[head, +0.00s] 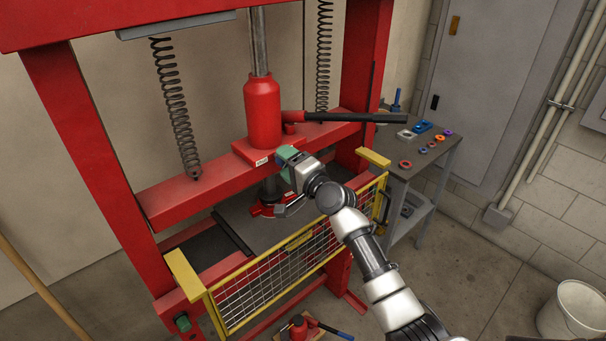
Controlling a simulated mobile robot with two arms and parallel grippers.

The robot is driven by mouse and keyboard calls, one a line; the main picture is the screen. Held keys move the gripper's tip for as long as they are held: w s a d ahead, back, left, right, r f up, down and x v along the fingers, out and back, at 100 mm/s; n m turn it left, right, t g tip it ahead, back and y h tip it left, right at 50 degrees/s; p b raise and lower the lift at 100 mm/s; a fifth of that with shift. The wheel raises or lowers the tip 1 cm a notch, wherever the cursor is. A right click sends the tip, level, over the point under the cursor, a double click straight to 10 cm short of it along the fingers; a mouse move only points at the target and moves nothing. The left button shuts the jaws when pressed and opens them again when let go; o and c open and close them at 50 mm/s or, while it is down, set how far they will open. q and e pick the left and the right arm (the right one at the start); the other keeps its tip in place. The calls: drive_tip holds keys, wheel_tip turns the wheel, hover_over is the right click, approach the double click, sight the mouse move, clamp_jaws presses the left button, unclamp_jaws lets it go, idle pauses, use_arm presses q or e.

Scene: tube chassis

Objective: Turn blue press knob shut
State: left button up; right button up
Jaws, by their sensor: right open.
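The red press (90,130) fills the left and middle of the head view. A red bottle jack (263,112) stands upright on its red crossbeam, with a black-gripped lever (340,117) pointing right. My right gripper (284,178) is open, close in front of the crossbeam below the jack. A teal-green piece shows at its upper end; I cannot tell if it belongs to the gripper. I cannot clearly make out a blue knob on the press; the gripper covers part of that area. My left gripper is not in view.
A yellow-framed mesh guard (270,287) stands below my right arm. A grey side table (425,155) at right holds small coloured parts. A white bucket (574,312) stands at lower right. A small red jack (299,328) is on the floor.

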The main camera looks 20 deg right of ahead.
drive_tip(key=b+v, duration=0.1)
drive_tip(key=v, duration=0.8)
